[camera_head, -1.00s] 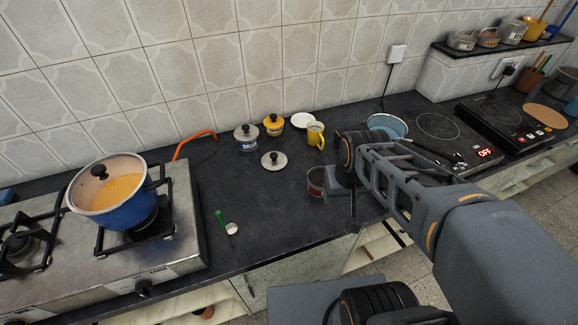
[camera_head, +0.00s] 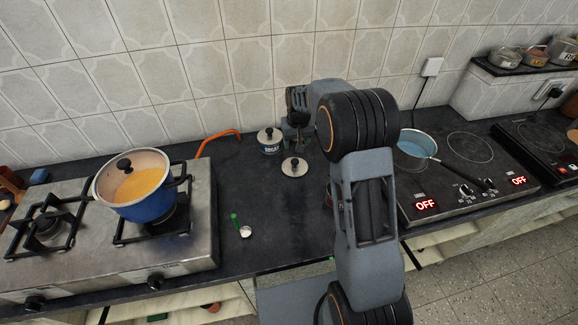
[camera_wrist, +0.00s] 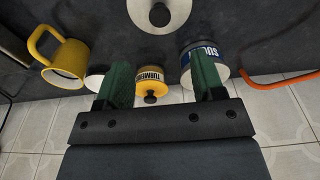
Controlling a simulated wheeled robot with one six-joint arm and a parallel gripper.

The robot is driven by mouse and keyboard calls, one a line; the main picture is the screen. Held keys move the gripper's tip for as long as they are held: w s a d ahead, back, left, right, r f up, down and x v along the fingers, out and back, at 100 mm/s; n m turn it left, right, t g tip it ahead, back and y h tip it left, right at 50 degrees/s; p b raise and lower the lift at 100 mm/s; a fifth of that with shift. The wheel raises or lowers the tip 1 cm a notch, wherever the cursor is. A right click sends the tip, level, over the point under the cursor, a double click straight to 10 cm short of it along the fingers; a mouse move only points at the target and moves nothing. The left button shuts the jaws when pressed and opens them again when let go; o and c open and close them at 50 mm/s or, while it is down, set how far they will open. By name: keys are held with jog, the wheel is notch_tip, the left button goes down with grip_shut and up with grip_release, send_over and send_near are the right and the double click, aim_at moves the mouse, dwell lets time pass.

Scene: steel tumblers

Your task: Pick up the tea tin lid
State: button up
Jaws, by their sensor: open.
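The loose lid (camera_head: 294,168), a pale metal disc with a black knob, lies flat on the dark counter in front of the lidded tins. I take it for the tea tin lid. It also shows at the top edge of the wrist view (camera_wrist: 159,14), partly cut off, beyond my fingertips. My gripper (camera_wrist: 161,65) is open and empty, its green fingers apart. In the head view my gripper (camera_head: 297,125) is above and behind the lid, near the wall, its fingers hard to make out. An open tin (camera_head: 329,195) is mostly hidden behind my arm.
A tin with a blue label (camera_head: 270,147) and a yellow turmeric tin (camera_wrist: 152,76) stand near the wall. A yellow mug (camera_wrist: 62,62) and a white dish (camera_wrist: 95,81) are beside them. A blue pot (camera_head: 140,195) sits on the stove at left. The counter in front is mostly clear.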

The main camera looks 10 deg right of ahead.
send_over(295, 161)
jog(key=f, duration=0.5)
jog(key=shift+s+d+f, duration=0.15)
jog(key=shift+s+d, duration=0.05)
jog(key=shift+s, duration=0.05)
jog(key=shift+w+a+f+p, duration=0.15)
jog(key=shift+f+p, duration=0.3)
jog(key=shift+f, duration=1.05)
jog(key=shift+w+a+f+p, duration=0.1)
jog(key=shift+f+p, duration=0.35)
jog(key=shift+f, duration=1.05)
jog(key=c, duration=1)
